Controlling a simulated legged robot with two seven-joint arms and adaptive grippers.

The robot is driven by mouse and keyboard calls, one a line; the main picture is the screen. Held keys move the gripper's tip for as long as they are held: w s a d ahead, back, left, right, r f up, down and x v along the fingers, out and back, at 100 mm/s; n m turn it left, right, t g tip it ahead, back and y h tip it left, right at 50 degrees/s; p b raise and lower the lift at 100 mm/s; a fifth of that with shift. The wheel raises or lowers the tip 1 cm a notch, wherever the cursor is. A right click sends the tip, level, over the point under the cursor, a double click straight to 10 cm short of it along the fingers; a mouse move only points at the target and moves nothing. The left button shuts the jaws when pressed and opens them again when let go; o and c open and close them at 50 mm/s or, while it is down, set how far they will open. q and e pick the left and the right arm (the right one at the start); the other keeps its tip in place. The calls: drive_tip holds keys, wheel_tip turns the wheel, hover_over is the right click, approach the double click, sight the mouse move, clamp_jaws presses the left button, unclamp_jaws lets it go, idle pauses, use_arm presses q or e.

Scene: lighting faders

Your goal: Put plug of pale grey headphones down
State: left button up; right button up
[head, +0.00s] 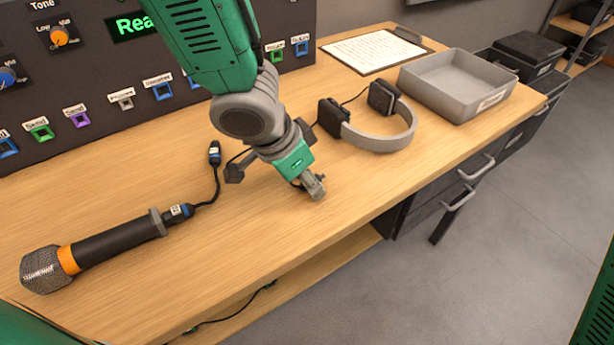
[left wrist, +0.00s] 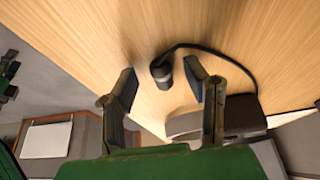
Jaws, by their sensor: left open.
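The pale grey headphones (head: 378,140) lie on the wooden desk with dark ear cups and a thin dark cable. My left gripper (head: 314,186) points down at the desk to the lower left of the headphones. In the left wrist view its two fingers are spread. The dark plug (left wrist: 162,72) is between and just beyond the fingertips, with gaps to both fingers, over the desk surface. Its cable curves away to the right. In the head view the gripper largely hides the plug. My right gripper is not in view.
A microphone (head: 110,245) with its cable lies at the left of the desk. A grey tray (head: 455,100) and a clipboard (head: 372,50) lie at the back right. A control panel (head: 100,60) stands behind. The desk's front middle is clear.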

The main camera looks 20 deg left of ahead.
use_arm(q)
drive_tip(key=p+v, duration=0.5)
drive_tip(key=v, duration=0.7)
drive_tip(key=shift+r, duration=0.25)
